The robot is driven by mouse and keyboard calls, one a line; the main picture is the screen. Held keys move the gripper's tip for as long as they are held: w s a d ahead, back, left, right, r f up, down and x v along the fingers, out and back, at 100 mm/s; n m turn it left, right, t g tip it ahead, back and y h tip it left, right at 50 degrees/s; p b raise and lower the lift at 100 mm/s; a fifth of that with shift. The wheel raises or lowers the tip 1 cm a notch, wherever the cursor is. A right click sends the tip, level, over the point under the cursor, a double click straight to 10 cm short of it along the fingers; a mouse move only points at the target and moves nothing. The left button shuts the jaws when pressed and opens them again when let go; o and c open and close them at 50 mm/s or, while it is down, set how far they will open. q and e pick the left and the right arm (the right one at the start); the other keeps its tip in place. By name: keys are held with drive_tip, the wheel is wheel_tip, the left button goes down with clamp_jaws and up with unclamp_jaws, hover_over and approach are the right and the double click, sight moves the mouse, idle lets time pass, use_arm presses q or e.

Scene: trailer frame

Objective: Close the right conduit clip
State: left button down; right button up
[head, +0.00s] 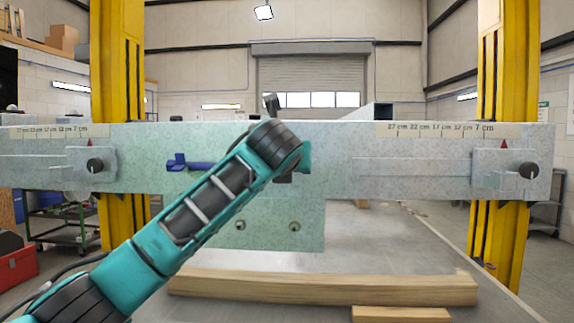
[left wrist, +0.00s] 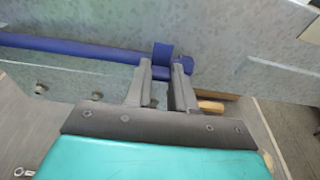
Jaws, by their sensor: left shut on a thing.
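A blue conduit (head: 203,166) runs along the front of the speckled beam, with a blue left clip (head: 177,162) near its left end. My left arm crosses in front of the beam, and its gripper (head: 284,177) is mostly hidden behind my wrist at the right part of the conduit. In the left wrist view the conduit (left wrist: 80,47) reaches my left gripper (left wrist: 163,75). The blue right conduit clip (left wrist: 162,52) shows a raised flap at the fingertips. My right gripper is not in view.
The beam (head: 400,145) spans two yellow posts (head: 118,80). A lower plate (head: 270,230) with two bolts hangs below it. A long wooden timber (head: 320,287) lies on the grey table in front. Black knobs (head: 527,169) protrude near the beam's ends.

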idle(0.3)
use_arm(q)
drive_tip(key=c, duration=0.9)
unclamp_jaws()
drive_tip(key=shift+c, duration=0.2)
drive_tip(key=s+r+b, duration=0.2)
drive_tip(key=s+r, duration=0.1)
drive_tip(key=s, duration=0.9)
drive_tip(key=shift+s, duration=0.3)
